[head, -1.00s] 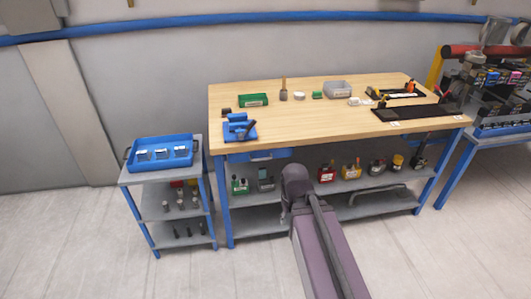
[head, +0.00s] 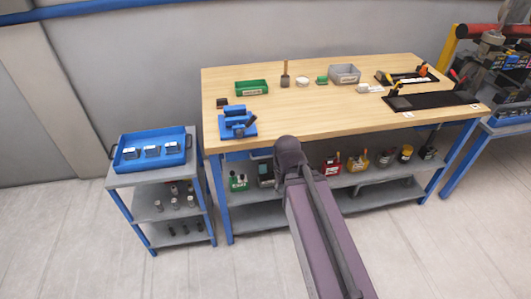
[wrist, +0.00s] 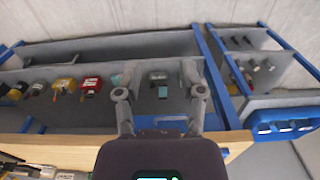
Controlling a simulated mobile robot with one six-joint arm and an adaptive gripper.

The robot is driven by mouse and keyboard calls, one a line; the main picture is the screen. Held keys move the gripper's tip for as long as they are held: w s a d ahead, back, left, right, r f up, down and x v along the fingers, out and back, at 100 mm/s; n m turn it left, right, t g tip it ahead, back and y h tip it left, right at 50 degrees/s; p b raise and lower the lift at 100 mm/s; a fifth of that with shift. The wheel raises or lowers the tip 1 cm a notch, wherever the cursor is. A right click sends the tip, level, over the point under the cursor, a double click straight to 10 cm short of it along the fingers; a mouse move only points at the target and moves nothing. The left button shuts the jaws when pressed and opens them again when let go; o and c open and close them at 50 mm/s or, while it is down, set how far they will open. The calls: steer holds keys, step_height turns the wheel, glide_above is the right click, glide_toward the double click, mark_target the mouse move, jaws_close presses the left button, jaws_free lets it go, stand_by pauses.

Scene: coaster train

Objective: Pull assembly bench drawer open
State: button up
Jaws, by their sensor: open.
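The assembly bench (head: 330,95) has a light wooden top and blue legs. Its blue drawer (head: 237,156) hangs under the left part of the top, with its right part hidden behind my arm in the head view. The wrist view shows the bench upside down, with the blue drawer front (wrist: 165,124) partly visible between and behind my fingers. My gripper (wrist: 156,85) is open and empty, its two fingers spread in front of the drawer and lower shelf. Whether a finger touches the drawer cannot be told. In the head view my gripper is hidden behind my arm.
A blue vise (head: 238,122), green bin (head: 251,87) and grey bin (head: 344,74) stand on the bench top. Several bottles and containers stand on the bench's shelf (head: 350,181). A cart with a blue tray (head: 152,150) stands close on the left. Floor in front is clear.

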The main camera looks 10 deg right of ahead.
steer(key=shift+w+a, duration=0.25)
steer(key=shift+a, duration=0.05)
steer(key=shift+a, duration=0.1)
steer(key=shift+w+f, duration=0.1)
